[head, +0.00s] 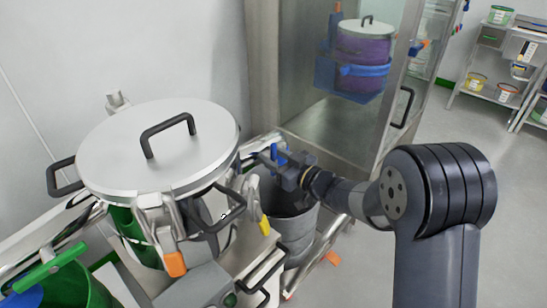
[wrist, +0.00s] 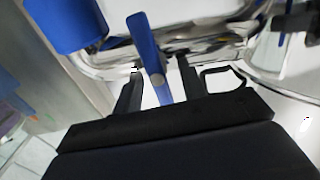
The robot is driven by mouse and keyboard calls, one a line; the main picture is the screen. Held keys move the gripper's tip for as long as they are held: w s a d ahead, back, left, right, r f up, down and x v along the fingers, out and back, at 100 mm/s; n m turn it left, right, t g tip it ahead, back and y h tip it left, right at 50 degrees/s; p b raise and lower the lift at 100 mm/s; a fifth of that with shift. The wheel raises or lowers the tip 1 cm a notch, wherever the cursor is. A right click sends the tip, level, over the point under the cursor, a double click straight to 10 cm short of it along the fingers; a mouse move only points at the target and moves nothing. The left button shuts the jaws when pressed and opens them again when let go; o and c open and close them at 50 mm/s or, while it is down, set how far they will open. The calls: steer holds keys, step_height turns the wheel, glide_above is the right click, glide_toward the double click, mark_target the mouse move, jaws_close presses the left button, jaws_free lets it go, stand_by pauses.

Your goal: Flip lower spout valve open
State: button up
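A blue lever (head: 274,152) shows at the tip of my gripper (head: 280,158) in the head view, beside the large lidded steel vessel (head: 110,150). In the wrist view the blue lever (wrist: 146,42) runs down between the two black fingers of my gripper (wrist: 159,68). A gap shows between the lever and each finger, so the gripper is open around it and not clamped. The spout and valve body behind the lever are mostly hidden by the gripper in the head view.
A grey bin (head: 296,238) stands below my gripper. Clamps with orange (head: 175,264) and yellow (head: 264,225) tips and a black handle (head: 218,218) stick out from the vessel close by. A glass-fronted steel cabinet (head: 310,125) stands behind. Open floor lies at the right.

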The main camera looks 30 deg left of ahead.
jaws_close()
stand_by(0.3)
